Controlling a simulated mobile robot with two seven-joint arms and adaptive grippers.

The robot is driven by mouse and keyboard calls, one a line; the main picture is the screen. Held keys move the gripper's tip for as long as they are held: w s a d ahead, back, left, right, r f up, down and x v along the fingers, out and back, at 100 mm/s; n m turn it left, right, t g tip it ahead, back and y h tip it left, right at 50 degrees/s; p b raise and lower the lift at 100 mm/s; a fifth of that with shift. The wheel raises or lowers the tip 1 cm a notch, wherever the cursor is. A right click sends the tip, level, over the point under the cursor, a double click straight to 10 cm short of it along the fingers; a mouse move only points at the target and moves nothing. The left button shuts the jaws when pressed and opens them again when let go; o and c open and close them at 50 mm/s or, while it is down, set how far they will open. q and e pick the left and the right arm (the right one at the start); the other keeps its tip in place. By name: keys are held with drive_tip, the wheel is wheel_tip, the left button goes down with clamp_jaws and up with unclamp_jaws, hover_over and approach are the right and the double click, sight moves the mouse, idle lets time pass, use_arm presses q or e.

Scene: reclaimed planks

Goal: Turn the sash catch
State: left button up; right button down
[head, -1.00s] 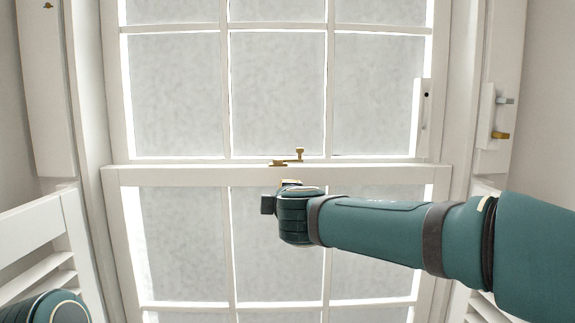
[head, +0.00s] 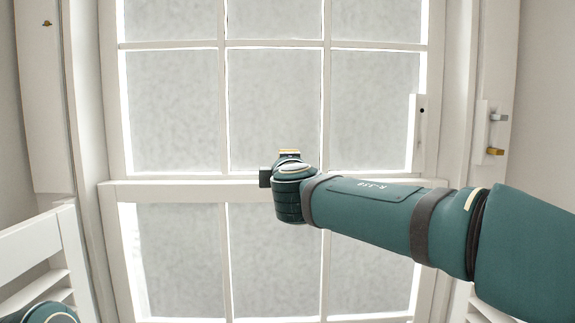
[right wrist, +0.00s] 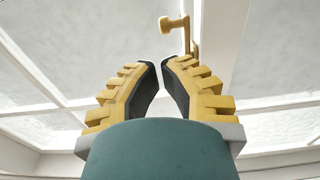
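The brass sash catch (right wrist: 183,35) shows in the right wrist view just beyond and slightly right of my fingertips, with a rounded knob on an arm. In the head view my right gripper and wrist cover it. My right gripper (head: 289,153) is in front of the window's meeting rail; it also shows in the right wrist view (right wrist: 160,63). Its yellow, black-padded fingers have a narrow gap between the tips and hold nothing. I see no clear contact with the catch. My left gripper is out of view; only part of my left arm shows at lower left.
The white sash window (head: 180,190) has frosted panes and glazing bars. Brass and grey fittings (head: 495,151) sit on the right jamb. White slatted panels (head: 35,240) stand at lower left. The space before the upper panes is clear.

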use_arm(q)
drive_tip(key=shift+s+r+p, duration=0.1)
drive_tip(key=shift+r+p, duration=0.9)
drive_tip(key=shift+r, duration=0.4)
use_arm(e)
drive_tip(key=shift+w+a, duration=0.15)
drive_tip(key=shift+w, duration=3.05)
